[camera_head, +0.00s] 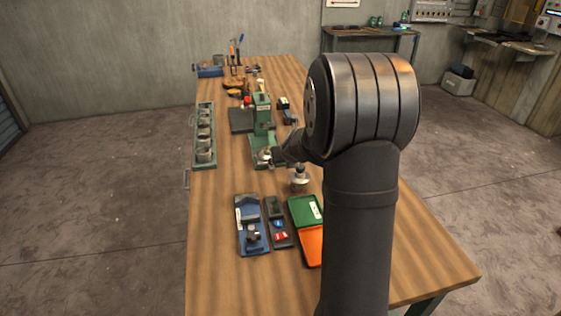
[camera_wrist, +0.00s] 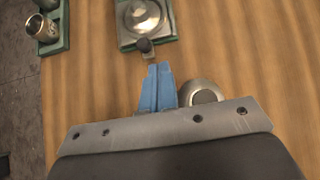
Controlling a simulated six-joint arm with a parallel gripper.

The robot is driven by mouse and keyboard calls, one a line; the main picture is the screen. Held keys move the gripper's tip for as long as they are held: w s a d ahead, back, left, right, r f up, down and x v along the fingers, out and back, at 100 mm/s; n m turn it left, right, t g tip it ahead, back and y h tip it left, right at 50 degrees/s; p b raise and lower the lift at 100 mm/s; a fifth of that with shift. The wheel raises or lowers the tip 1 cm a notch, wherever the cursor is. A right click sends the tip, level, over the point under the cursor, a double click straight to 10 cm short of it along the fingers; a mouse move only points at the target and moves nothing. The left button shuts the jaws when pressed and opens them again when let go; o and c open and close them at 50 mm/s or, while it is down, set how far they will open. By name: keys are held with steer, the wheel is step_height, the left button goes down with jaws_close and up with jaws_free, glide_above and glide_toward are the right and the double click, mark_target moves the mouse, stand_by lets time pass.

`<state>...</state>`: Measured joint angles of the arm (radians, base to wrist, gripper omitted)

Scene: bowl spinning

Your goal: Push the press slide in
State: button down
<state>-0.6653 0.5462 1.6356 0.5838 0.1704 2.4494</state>
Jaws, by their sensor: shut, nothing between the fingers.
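The green press (camera_head: 262,118) stands upright on the workbench. In the wrist view, its slide shows as a round metal plate (camera_wrist: 140,18) on a green base, with a dark knob (camera_wrist: 144,45) on a short stem at the near side. My gripper (camera_wrist: 158,68) has blue fingers, shut together and empty. Their tips lie just short of the knob, slightly right of it in the picture; I cannot tell whether they touch. In the head view, my arm hides part of the press's near side, and the fingers cannot be made out.
A round metal part (camera_wrist: 204,92) is close to the right of my fingers. A green rack (camera_head: 204,135) of metal cups runs along the left edge. Blue (camera_head: 249,225), dark (camera_head: 278,236) and green-orange (camera_head: 308,208) trays lie nearer. Bare wood surrounds the fingers' left side.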

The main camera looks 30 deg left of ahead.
steer(key=x, duration=1)
steer(key=shift+f, duration=0.1)
steer(key=shift+w, duration=0.1)
steer(key=w+a, duration=0.7)
steer(key=shift+w+a, duration=0.25)
steer(key=shift+a, duration=0.05)
stand_by(0.5)
steer(key=v, duration=1)
